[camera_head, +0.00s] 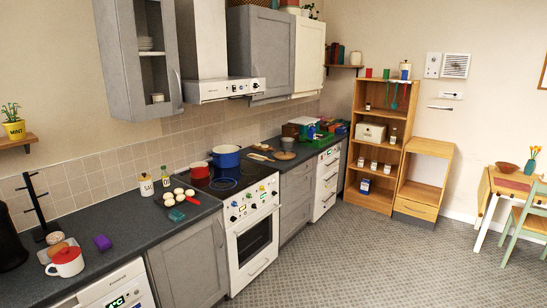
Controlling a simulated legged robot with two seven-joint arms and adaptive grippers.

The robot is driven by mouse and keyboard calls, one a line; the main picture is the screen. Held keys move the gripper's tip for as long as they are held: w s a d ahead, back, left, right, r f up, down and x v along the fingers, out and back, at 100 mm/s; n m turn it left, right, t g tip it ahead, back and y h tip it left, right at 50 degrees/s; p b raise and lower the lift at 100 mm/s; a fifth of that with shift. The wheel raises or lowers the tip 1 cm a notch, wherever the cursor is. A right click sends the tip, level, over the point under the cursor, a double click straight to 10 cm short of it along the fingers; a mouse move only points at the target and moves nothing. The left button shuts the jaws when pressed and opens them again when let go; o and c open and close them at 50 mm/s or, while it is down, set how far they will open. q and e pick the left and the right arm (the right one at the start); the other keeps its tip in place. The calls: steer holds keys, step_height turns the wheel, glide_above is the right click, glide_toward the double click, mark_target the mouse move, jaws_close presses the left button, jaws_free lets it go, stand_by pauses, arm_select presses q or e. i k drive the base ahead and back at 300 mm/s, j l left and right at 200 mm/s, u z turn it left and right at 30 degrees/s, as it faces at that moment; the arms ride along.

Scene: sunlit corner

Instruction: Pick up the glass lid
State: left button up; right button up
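I cannot make out a glass lid for certain in the head view. A blue pot (226,157) and a smaller red pan (199,171) stand on the black hob of the white stove (254,233). The details on top of them are too small to tell whether a lid lies there. Neither of my grippers is in view.
A wooden shelf (378,188) stands at the back. The patterned floor (350,255) is clear.

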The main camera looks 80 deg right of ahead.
mark_target(285, 154)
steer(key=z, duration=2.35)
